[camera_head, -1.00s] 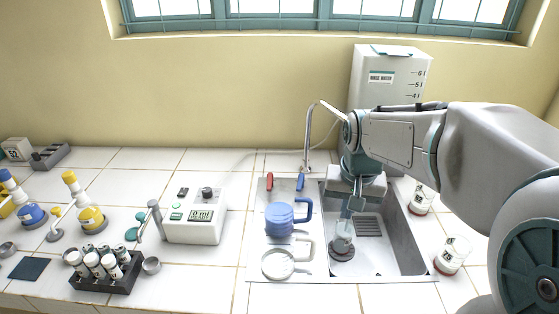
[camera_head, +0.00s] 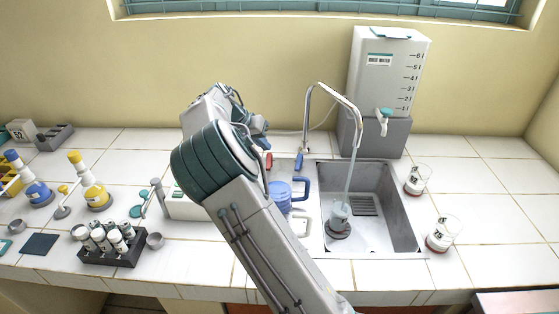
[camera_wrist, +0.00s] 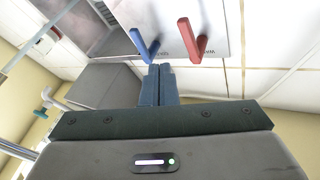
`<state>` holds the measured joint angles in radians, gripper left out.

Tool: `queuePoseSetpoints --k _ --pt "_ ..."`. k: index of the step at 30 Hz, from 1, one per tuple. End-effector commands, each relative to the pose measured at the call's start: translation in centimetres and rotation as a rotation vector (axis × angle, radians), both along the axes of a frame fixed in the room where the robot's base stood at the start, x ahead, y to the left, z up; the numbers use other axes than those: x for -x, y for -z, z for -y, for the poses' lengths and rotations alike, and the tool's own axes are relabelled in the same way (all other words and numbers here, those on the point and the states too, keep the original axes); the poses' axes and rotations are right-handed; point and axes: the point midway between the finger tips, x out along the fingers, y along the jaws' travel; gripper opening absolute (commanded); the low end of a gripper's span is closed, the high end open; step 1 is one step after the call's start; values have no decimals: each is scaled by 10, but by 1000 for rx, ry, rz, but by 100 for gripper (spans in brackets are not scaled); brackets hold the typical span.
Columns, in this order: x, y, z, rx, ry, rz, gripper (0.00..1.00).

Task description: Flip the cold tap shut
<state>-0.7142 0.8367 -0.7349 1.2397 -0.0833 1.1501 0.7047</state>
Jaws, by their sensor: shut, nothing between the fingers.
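The cold tap's blue lever (camera_head: 299,162) stands at the left rear corner of the sink. In the wrist view the blue lever (camera_wrist: 140,42) is just beyond my fingertips, slightly left, beside the red lever (camera_wrist: 190,40). My gripper (camera_wrist: 158,68) is shut and empty. I cannot tell whether its tips touch the blue lever. In the head view my arm hides most of the gripper. A stream (camera_head: 349,180) runs from the curved spout (camera_head: 335,90) into a beaker (camera_head: 339,218) in the sink (camera_head: 392,208).
A blue mug (camera_head: 280,193) stands left of the sink, partly behind my arm. A white water tank (camera_head: 388,70) stands behind the sink. Two beakers (camera_head: 417,179) (camera_head: 443,233) stand to its right. A tube rack (camera_head: 112,255) and flasks are at left.

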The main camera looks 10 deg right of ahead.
Motion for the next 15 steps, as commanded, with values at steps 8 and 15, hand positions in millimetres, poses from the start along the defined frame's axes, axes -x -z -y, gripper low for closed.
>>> queuePoseSetpoints --k 8,15 --pt "-10 8 -10 43 -4 23 0" --pt "-17 40 14 45 -4 19 0"
